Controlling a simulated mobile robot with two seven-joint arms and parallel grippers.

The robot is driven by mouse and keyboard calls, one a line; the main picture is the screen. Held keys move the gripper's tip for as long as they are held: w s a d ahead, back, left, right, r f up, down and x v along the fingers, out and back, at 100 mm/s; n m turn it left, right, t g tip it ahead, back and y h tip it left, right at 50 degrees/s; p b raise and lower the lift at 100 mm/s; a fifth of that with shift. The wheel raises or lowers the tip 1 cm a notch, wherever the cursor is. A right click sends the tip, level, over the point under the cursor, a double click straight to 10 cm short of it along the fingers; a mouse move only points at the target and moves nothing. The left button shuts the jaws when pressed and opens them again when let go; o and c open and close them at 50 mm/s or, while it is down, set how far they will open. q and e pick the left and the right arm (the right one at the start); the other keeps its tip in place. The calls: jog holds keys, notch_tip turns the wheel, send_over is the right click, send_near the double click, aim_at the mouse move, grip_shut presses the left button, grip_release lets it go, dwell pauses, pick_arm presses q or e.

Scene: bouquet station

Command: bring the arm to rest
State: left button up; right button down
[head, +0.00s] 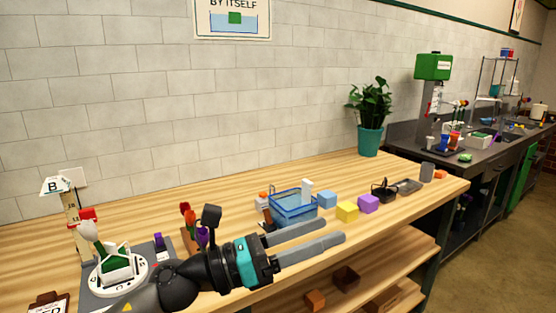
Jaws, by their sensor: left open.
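My left arm comes in from the bottom left, and its gripper (322,234) is open and empty, its two grey fingers pointing right over the front part of the wooden table (240,190). The fingers are in front of a blue clear-walled basin (293,207). A white round holder with a green centre (118,270) stands at the left on a grey mat (160,246), partly hidden by my arm. Red and purple flowers (188,214) stand behind my arm. My right gripper is not in view.
Light blue (327,198), yellow (347,211) and purple (368,204) blocks sit right of the basin. A potted plant (369,120) stands at the back. A lower shelf (385,282) holds brown boxes. A dark counter (480,150) with equipment lies farther right.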

pick_arm(q)
jog(key=w+a+n+t+y, duration=0.4)
jog(key=a+n+t+y, duration=0.4)
jog(key=n+t, duration=0.9)
jog(key=s+a+f+n+g+y, duration=0.3)
jog(key=a+f+n+g+y, duration=0.6)
jog(key=f+n, duration=0.8)
jog(key=s+a+f+n+g+y, duration=0.1)
jog(key=s+a+f+n+g, duration=0.1)
jog(key=s+f+n+g, duration=0.45)
jog(key=s+a+f+n+g, duration=0.1)
jog(key=s+f, duration=0.2)
jog(key=s, duration=0.6)
jog(key=s+a+f+n+g+y, duration=0.1)
jog(key=s+a+f+n+g, duration=0.2)
jog(key=s, duration=0.5)
notch_tip(320, 180, down, 23)
jog(key=s+d+g, duration=0.1)
jog(key=s+a+f+g, duration=0.1)
jog(key=s+a+f, duration=0.1)
jog(key=s+f, duration=1.2)
jog(key=shift+s+a+f, duration=0.2)
jog(key=shift+s+f, duration=0.05)
jog(key=shift+s, duration=0.6)
